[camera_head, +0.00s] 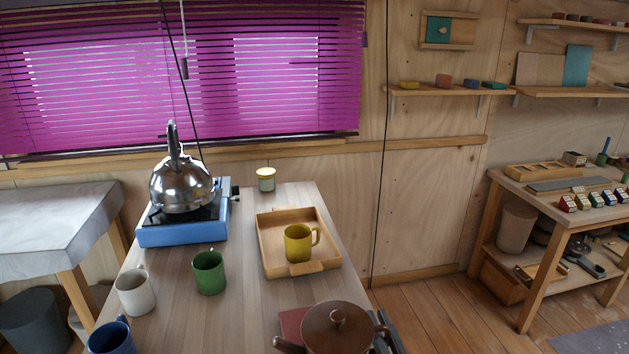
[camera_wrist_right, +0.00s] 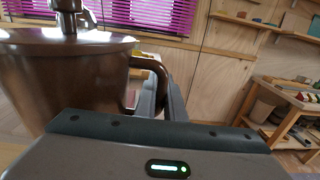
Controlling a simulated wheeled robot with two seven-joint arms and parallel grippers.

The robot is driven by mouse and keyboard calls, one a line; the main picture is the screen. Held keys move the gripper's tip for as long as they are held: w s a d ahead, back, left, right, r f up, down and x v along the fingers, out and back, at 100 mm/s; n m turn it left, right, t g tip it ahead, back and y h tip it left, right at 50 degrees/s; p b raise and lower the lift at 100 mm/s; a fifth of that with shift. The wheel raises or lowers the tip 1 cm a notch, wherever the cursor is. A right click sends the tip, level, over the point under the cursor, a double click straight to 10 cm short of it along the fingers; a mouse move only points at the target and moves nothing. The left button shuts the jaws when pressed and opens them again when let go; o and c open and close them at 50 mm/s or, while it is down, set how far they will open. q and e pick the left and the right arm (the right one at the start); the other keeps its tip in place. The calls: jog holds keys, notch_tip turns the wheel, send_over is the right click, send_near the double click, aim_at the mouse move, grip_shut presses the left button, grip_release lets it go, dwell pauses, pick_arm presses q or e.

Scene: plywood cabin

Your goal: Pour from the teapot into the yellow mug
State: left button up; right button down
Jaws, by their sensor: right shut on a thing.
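The brown teapot (camera_head: 336,328) is at the near edge of the table in the head view, its spout toward the lower left and its lid on. It fills the left of the right wrist view (camera_wrist_right: 65,80) and looks upright. My right gripper (camera_head: 384,334) is shut on its handle (camera_wrist_right: 155,75), at the teapot's right side. I cannot tell whether the teapot is clear of the table. The yellow mug (camera_head: 297,245) stands upright in a wooden tray (camera_head: 268,265), beyond the teapot, handle to the right. My left gripper is not in view.
A dark red mat (camera_head: 291,321) shows beside the teapot. A green mug (camera_head: 209,272), white mug (camera_head: 136,292) and blue mug (camera_head: 111,338) stand at the left. A metal kettle (camera_head: 181,184) sits on a blue stove (camera_head: 180,234); a small jar (camera_head: 266,179) is behind the tray.

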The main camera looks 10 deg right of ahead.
jog(key=s+f, duration=0.2)
jog(key=s, duration=0.5)
jog(key=shift+s, duration=0.2)
jog(key=shift+w+a+f, duration=0.1)
jog(key=shift+a, duration=0.15)
